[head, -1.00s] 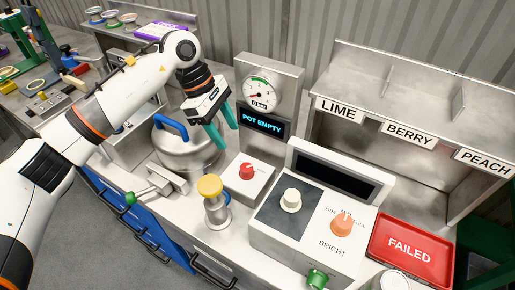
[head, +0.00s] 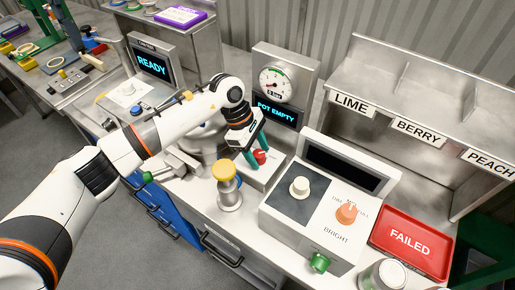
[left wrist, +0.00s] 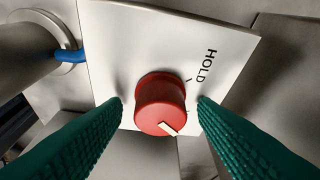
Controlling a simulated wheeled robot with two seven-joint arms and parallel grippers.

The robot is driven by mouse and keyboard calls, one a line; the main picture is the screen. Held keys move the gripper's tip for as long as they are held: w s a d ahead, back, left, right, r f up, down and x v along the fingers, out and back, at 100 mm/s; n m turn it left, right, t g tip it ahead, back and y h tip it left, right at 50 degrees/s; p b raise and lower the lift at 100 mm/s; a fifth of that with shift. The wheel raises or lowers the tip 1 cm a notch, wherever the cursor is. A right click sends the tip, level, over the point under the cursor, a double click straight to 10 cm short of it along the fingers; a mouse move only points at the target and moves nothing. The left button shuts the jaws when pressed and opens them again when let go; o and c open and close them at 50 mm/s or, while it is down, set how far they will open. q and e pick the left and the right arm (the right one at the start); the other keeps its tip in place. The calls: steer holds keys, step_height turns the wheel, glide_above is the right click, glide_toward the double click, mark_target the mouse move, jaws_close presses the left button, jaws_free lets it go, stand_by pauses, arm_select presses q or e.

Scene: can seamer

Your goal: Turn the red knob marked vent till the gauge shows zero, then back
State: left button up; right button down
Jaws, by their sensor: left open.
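The red knob (head: 261,156) stands on a small white box (head: 262,172) below the gauge. In the left wrist view the red knob (left wrist: 161,105) has a white pointer line on its face, and HOLD is printed beside it. My left gripper (head: 252,154) is open, its teal fingers down at the knob. In the left wrist view the fingers of the left gripper (left wrist: 160,101) stand either side of the knob, with gaps showing. The gauge (head: 274,83) has a white dial; its needle is too small to read surely. The display (head: 277,110) below reads POT EMPTY. My right gripper is not in view.
A yellow-topped post (head: 226,172) stands close in front of the knob box. A white console (head: 310,235) with cream and orange knobs is to the right. The lidded pot is mostly hidden behind my left arm. A red FAILED tray (head: 408,243) lies at right.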

arm_select(q)
steer(key=c, duration=1)
steer(key=shift+f+n+t+b, duration=0.15)
steer(key=shift+n+t+b, duration=0.15)
steer(key=shift+n+b, duration=0.7)
steer(key=n+t+b, duration=0.1)
steer(key=n+b, duration=0.2)
steer(key=n, duration=0.1)
steer(key=shift+t+b, duration=0.4)
steer(key=n+t+b, duration=0.1)
steer(key=n+b, duration=0.2)
steer(key=n+t+b, duration=0.1)
steer(key=n+b, duration=0.2)
steer(key=shift+s+d+n+y, duration=0.1)
steer(key=shift+s+n+y, duration=0.05)
steer(key=shift+n+y, duration=0.15)
steer(key=shift+n+t+y+b, duration=0.5)
steer(key=shift+n+t+b, duration=0.1)
steer(key=shift+n+b, duration=1.3)
steer(key=shift+r, duration=0.2)
steer(key=o, duration=1)
